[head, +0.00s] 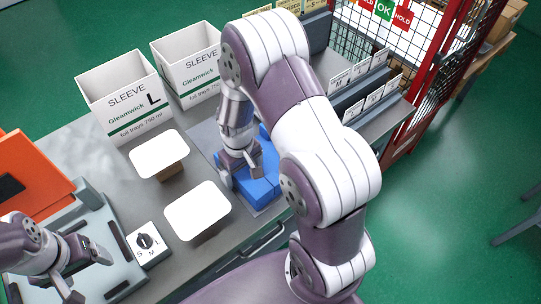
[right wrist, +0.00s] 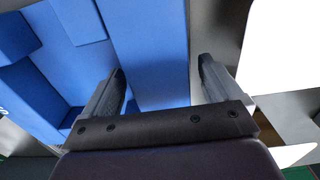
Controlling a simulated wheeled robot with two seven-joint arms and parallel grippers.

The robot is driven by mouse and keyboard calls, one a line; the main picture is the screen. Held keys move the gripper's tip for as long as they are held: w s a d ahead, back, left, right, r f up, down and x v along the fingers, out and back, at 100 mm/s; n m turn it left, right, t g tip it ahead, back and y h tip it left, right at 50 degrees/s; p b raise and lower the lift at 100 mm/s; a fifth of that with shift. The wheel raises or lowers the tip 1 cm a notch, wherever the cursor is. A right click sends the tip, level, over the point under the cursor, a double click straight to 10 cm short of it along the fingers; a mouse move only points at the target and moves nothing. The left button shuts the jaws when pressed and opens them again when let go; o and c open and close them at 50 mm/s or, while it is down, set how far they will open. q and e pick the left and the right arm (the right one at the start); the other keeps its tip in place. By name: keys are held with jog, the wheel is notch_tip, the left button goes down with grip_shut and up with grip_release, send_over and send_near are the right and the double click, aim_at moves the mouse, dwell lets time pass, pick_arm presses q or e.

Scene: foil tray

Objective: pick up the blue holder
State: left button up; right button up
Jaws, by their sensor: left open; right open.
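The blue holder (head: 263,187) sits on a grey mat on the table in the head view, partly hidden behind my right arm. In the right wrist view its blue blocks and walls (right wrist: 150,50) fill the left and middle. My right gripper (head: 241,176) is over the holder's left side, pointing down. In the right wrist view the right gripper (right wrist: 162,66) is open, with a long blue wall showing between its two fingers. I cannot tell whether the fingers touch it. My left gripper (head: 88,275) is open at the lower left, well apart from the holder.
Two white-topped stands (head: 159,155) (head: 197,211) are left of the holder. Two white sleeve boxes (head: 122,97) (head: 186,72) stand behind. A dial box (head: 146,244) and a grey-and-orange machine (head: 32,180) are at left. Card racks (head: 362,98) and a red cage (head: 433,75) are at right.

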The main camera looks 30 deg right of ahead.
jog(key=shift+a+f, duration=0.1)
jog(key=shift+f, duration=0.1)
jog(key=c, duration=1.6)
jog(key=shift+o, duration=0.2)
jog(key=shift+w+r, duration=0.1)
jog(key=shift+r, duration=0.05)
